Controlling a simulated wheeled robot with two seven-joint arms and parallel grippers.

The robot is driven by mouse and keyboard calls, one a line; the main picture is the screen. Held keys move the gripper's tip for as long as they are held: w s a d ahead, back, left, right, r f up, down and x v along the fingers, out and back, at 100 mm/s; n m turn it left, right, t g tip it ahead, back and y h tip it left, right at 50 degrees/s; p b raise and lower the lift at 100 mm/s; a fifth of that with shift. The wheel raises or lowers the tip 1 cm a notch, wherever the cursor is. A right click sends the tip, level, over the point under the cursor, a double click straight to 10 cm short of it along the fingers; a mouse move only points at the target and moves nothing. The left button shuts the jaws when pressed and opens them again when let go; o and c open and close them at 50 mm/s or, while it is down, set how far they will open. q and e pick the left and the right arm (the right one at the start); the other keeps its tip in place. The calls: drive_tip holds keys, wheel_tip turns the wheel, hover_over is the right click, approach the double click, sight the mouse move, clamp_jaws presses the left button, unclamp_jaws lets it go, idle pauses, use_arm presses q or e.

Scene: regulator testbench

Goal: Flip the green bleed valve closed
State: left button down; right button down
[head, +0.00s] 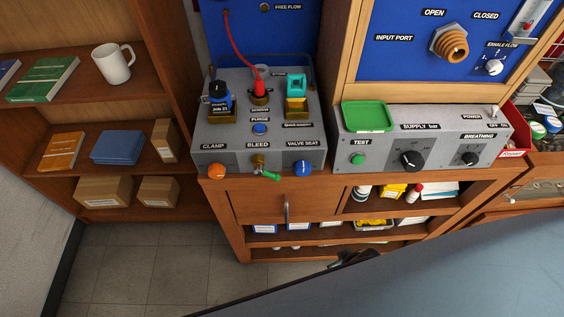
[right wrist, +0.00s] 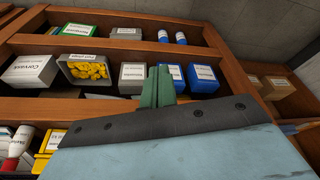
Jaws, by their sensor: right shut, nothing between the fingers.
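The green bleed valve handle (head: 271,176) is on the front of the grey test block (head: 208,158), under the BLEED label. It slants down and to the right from its brass body (head: 258,161). An orange knob (head: 216,171) under CLAMP is to its left and a blue knob (head: 303,168) under VALVE SEAT to its right. My right gripper (right wrist: 160,72) shows in the right wrist view, its green fingers together and empty, with shelf bins behind them. It is away from the valve, which that view does not show. My left gripper is not in view.
The block stands on a wooden cabinet (head: 248,202) with a drawer handle (head: 286,208) below the valve. A grey supply box (head: 430,150) with a green tray (head: 367,116) is to the right. Open shelves lie below. The space before the valve looks clear.

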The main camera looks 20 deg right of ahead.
drive_tip(key=w+a+r+t+p, duration=0.1)
drive_tip(key=w+a+r+p, duration=0.1)
drive_tip(key=w+r, duration=0.6)
drive_tip(key=m+t+y+p, duration=0.1)
drive_tip(key=m+y+p, duration=0.15)
drive_tip(key=y, duration=0.25)
approach(274, 175)
drive_tip(key=d+r, duration=0.1)
drive_tip(key=d, duration=0.1)
drive_tip(key=r, duration=0.1)
drive_tip(key=s+d+r+m, duration=0.1)
drive_tip(key=r, duration=0.1)
drive_tip(key=d+r+m+g+y+p, duration=0.1)
drive_tip(key=shift+s+d+r+m, duration=0.2)
drive_tip(key=shift+s+d+m, duration=0.05)
drive_tip(key=shift+s, duration=0.1)
drive_tip(key=x, duration=1.4)
